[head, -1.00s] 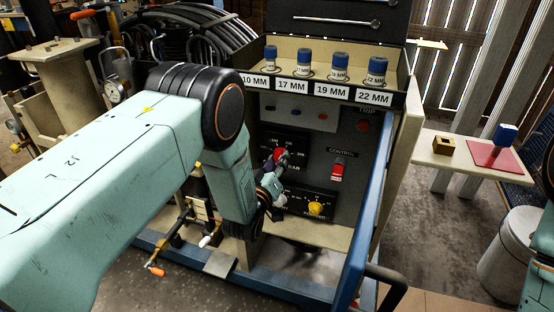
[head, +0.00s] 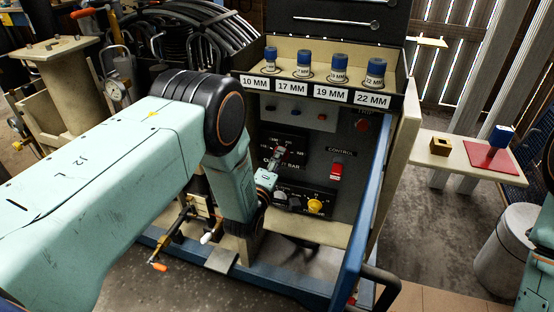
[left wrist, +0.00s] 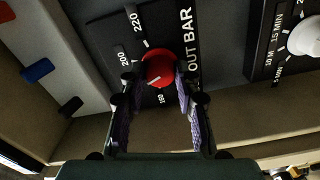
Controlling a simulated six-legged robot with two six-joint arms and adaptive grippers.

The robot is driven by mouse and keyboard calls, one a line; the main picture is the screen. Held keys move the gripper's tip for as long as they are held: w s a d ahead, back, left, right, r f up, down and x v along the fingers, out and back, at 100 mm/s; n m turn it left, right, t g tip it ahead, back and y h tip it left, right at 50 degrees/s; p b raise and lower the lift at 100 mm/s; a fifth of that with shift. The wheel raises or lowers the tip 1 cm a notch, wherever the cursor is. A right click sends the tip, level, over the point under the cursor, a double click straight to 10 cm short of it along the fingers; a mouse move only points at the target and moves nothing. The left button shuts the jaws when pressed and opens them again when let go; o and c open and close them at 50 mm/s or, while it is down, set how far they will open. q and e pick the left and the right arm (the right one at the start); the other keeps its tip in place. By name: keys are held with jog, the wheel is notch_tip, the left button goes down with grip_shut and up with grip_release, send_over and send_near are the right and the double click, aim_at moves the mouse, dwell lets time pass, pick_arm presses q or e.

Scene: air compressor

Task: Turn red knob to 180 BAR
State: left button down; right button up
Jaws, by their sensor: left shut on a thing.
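The red knob (left wrist: 158,66) sits on a dark dial plate with the label OUT BAR in the left wrist view. White numbers 220, 200 and 180 (left wrist: 160,98) show around it; I cannot tell which one the knob points to. My left gripper (left wrist: 156,82) has its two fingers on either side of the knob and is shut on it. In the head view my left gripper (head: 276,160) is at the control panel (head: 325,150) and hides most of the knob. My right gripper is not in view.
A yellow knob (head: 315,206) and a red switch (head: 337,170) are close by on the panel. A white knob (left wrist: 305,37) shows in the left wrist view. Blue-topped sockets (head: 339,67) stand on the shelf above. A blue frame bar (head: 367,225) runs along the panel's right.

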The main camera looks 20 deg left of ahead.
pick_arm(q)
jog(key=shift+n, duration=0.4)
jog(key=c, duration=1)
grip_release()
jog(key=shift+s, duration=0.1)
jog(key=s, duration=1.2)
jog(key=shift+a, duration=0.2)
jog(key=shift+w, duration=0.1)
